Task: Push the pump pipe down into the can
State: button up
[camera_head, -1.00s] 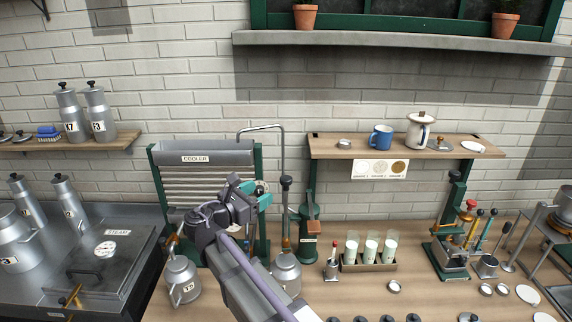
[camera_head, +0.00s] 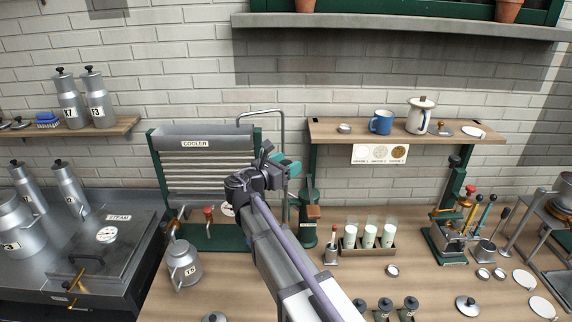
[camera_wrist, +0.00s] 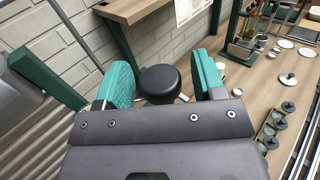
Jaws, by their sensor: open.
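In the wrist view a round black knob (camera_wrist: 160,85) sits between my jaws, apparently the pump's top. My gripper (camera_head: 283,168) is open, with teal pads on either side of the knob; it also shows in the wrist view (camera_wrist: 163,78). A gap shows at the right pad; I cannot tell whether the left pad touches. The can under the pipe is hidden behind my arm in the head view.
The cooler (camera_head: 203,131) stands close left of my gripper, with a lidded can (camera_head: 184,265) in front. A green hand-pump stand (camera_head: 308,225) and a rack of white-filled tubes (camera_head: 367,249) are to the right. The wall shelf (camera_head: 350,130) carries a blue mug (camera_head: 381,122).

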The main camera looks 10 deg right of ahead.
aim_at(286, 216)
jog(key=shift+c, duration=0.2)
grip_shut()
notch_tip(286, 216, down, 20)
jog(key=b, duration=2)
jog(key=shift+s, duration=0.1)
jog(key=shift+o, duration=0.2)
grip_release()
jog(key=v, duration=1)
jog(key=shift+a, duration=0.3)
